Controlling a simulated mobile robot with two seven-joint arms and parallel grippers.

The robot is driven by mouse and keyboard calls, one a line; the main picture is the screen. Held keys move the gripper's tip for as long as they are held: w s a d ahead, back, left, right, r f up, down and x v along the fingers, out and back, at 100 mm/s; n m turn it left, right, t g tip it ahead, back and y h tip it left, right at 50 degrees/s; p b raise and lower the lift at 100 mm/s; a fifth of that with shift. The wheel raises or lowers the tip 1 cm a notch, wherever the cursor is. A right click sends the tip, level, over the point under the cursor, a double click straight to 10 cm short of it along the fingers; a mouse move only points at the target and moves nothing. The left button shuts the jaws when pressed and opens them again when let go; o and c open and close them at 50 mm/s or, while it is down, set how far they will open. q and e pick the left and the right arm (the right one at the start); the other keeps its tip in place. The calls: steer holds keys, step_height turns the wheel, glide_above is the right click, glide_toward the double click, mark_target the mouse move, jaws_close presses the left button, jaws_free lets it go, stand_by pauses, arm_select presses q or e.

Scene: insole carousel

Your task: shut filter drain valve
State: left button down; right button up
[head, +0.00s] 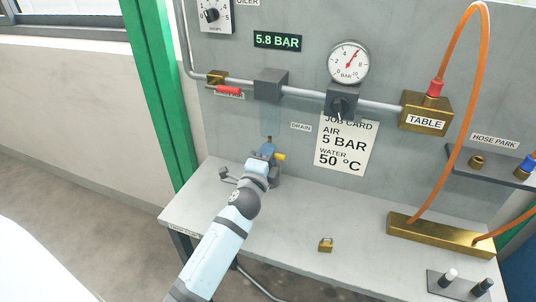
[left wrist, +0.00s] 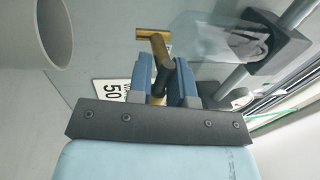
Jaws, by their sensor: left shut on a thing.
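The filter drain valve is a small brass tap (head: 280,157) below the filter bowl, left of the DRAIN label (head: 300,127). My wrist hides part of the valve in the head view. My right gripper is not in view.
A pipe with a red-handled valve (head: 229,90), a regulator (head: 341,103) and a gauge (head: 349,62) runs above. The display (head: 277,41) reads 5.8 BAR. A padlock (head: 326,244) lies on the bench (head: 290,215). An orange hose (head: 473,85) loops at right.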

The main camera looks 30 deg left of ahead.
arm_select(q)
steer(key=shift+r, duration=0.4)
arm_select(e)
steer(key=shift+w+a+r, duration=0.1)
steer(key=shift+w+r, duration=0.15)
arm_select(q)
steer(key=c, duration=1.2)
jaws_free()
steer(key=shift+o, duration=0.6)
steer(key=shift+f, duration=0.15)
steer(key=shift+s+f, duration=0.1)
steer(key=shift+f, duration=0.05)
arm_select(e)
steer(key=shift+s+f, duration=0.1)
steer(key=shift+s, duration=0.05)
